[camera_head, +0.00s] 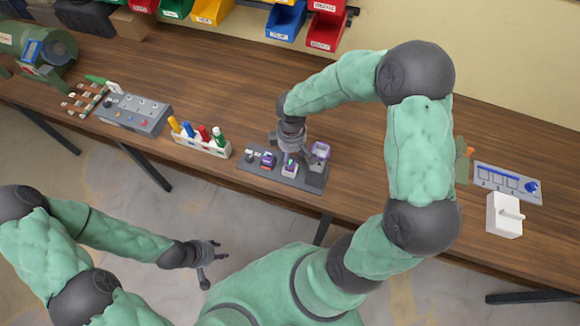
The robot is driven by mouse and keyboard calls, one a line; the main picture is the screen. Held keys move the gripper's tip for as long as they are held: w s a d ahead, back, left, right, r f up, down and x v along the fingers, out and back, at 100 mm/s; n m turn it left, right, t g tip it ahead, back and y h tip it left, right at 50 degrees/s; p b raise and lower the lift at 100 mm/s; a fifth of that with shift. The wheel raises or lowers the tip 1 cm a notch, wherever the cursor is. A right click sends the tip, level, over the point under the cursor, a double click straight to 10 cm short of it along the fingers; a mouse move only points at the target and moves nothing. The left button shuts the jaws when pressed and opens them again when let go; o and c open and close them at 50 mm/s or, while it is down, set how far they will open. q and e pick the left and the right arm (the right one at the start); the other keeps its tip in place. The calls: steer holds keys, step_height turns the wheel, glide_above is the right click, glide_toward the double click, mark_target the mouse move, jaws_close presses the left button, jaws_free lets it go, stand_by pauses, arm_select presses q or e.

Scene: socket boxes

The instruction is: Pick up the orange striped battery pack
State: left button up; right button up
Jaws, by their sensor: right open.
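A dark grey socket board (257,175) lies near the table's front edge, in the middle of the view. It carries small purple-and-dark blocks, one of them a purple block (268,160), and a grey box with a purple rim (319,152) at its right end. I cannot make out an orange striped battery pack among them; the parts are small and partly covered. My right gripper (288,150) is open and points down over the board's back edge, close to the blocks. My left gripper (211,262) is open and empty, in front of the table over the floor.
A white box (504,216) and a grey panel (508,183) are at the right. Coloured bins (326,31) hang behind.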

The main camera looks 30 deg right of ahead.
steer(key=f, duration=0.1)
steer(key=f+b, duration=0.1)
steer(key=f, duration=0.3)
steer(key=shift+s+a, duration=0.2)
steer(key=shift+a, duration=0.1)
steer(key=c, duration=1)
